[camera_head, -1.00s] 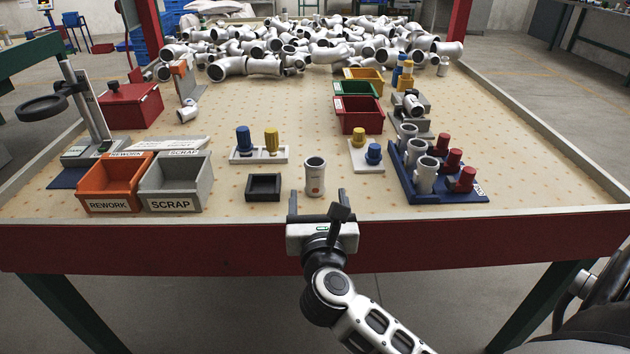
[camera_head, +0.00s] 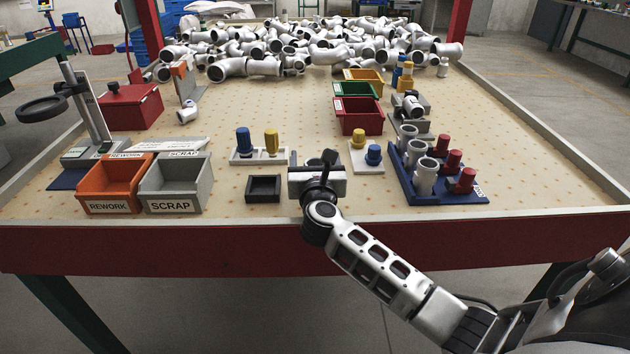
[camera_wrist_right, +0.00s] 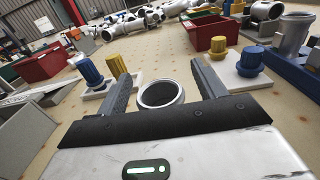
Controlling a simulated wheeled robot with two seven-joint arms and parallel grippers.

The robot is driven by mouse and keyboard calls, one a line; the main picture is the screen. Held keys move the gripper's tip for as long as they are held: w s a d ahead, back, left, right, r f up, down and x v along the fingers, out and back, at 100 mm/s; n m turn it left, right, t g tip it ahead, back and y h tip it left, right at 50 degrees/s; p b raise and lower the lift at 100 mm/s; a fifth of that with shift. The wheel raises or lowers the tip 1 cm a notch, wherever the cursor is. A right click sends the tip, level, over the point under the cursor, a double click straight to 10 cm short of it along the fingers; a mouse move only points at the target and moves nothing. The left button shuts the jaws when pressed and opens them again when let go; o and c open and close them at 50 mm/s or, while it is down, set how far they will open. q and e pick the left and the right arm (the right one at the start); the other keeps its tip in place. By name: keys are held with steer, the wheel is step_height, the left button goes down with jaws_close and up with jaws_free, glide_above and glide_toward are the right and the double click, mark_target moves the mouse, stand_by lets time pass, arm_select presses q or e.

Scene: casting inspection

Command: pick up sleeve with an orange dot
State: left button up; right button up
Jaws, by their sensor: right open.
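The sleeve (camera_wrist_right: 161,94), a grey open-topped cylinder, stands upright between the two fingers of my right gripper (camera_wrist_right: 165,88) in the right wrist view. A gap shows beside the sleeve, and the jaws are open around it. Its orange dot is not visible now. In the head view my right gripper (camera_head: 317,160) hides the sleeve, at the front middle of the table. My left gripper is not in view.
A small black tray (camera_head: 263,188) lies just left of my right gripper. White bases with blue and yellow knobs stand behind it at left (camera_head: 258,156) and right (camera_head: 366,160). A blue rack (camera_head: 450,197) with grey sleeves and red parts is further right. Grey scrap bin (camera_head: 176,185) at left.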

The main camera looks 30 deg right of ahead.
steer(key=c, duration=1.3)
